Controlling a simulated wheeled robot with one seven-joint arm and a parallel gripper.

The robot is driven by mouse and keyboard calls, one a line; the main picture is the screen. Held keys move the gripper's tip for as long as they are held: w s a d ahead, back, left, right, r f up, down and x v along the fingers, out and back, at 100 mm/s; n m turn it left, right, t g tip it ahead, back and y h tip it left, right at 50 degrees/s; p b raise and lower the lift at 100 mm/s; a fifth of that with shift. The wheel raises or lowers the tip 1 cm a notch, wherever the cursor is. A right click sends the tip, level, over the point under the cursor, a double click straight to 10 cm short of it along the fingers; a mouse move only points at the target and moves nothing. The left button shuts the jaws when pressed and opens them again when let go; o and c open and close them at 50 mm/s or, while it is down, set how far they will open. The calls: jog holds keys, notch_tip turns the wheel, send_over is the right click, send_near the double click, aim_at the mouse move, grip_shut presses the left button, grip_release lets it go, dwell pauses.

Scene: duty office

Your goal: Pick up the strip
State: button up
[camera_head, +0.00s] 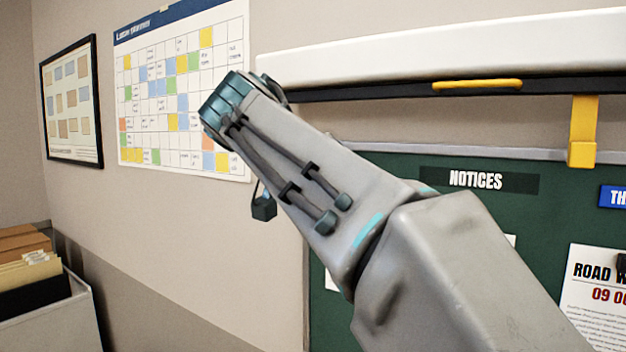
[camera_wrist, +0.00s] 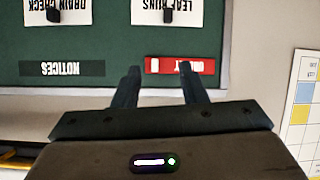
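A red strip (camera_wrist: 168,66) with white lettering, upside down in the wrist view, lies flat on the green notice board (camera_wrist: 105,45) near its edge. My gripper (camera_wrist: 159,67) is open and empty, its two fingers apart. The fingertips point at the strip and overlap part of it in the picture; I cannot tell whether they touch it. In the head view my arm covers part of the board, and the red strip and my fingers do not show. A blue strip (camera_head: 614,196) shows at the right edge there.
The board carries a dark NOTICES label (camera_head: 480,180) and a road notice (camera_head: 598,290). A white housing (camera_head: 440,50) with a yellow handle (camera_head: 477,85) runs above the board. A wall planner (camera_head: 180,90) hangs left, and a file box (camera_head: 50,310) stands lower left.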

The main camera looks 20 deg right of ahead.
jog(key=w+d+f+m+h+p, duration=0.1)
jog(key=w+d+p, duration=0.3)
jog(key=w+d, duration=0.4)
jog(key=d, duration=0.2)
jog(key=shift+d+m, duration=0.3)
jog(key=shift+d, duration=0.1)
jog(key=shift+f, duration=0.1)
grip_shut()
